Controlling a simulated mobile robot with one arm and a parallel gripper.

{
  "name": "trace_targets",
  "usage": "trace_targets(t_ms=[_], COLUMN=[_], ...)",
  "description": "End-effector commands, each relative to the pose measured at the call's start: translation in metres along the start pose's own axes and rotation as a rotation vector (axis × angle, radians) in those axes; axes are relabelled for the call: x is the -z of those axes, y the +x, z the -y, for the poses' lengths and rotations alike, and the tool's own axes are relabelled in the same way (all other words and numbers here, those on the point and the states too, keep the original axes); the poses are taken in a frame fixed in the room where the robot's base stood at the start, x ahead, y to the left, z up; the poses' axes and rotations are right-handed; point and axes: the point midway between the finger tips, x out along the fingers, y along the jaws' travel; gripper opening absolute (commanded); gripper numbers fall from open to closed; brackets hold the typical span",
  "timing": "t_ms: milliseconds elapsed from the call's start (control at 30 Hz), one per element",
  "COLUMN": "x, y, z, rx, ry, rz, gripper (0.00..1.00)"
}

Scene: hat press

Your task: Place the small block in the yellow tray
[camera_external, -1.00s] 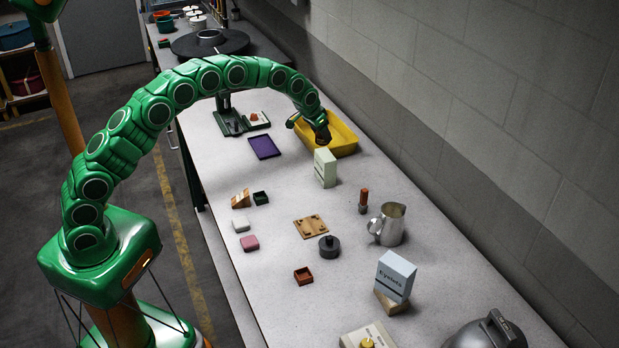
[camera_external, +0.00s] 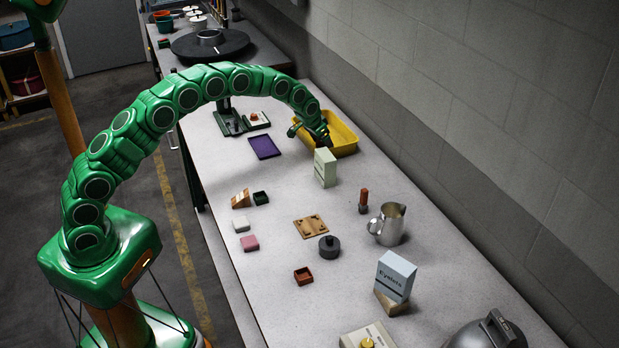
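The yellow tray (camera_external: 347,141) sits on the far part of the long grey table, near the wall. My gripper (camera_external: 312,139) is at the tray's left side, partly in front of it. The gripper is small and dark here, and I cannot tell whether it is open or holds something. No block shows clearly in the tray, though part of its inside is hidden by my gripper. Small blocks stand nearer on the table: a white one (camera_external: 241,224) and a pink one (camera_external: 250,243). I cannot tell which block is the task's.
A pale green box (camera_external: 325,168) stands just in front of the tray. A flat purple tray (camera_external: 264,146) lies to its left. A metal pitcher (camera_external: 388,225), a red-handled tool (camera_external: 363,201), a wooden plate (camera_external: 310,227) and a blue-grey box (camera_external: 395,277) stand nearer.

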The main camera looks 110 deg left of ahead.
Motion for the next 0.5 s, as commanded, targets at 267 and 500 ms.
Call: trace_targets(t_ms=[267, 500], x=[0.0001, 0.0011], y=[-0.0002, -0.0077], z=[0.0002, 0.0001], rx=[0.000, 0.000], ry=[0.000, 0.000], rz=[0.000, 0.000], gripper=[0.83, 0.83])
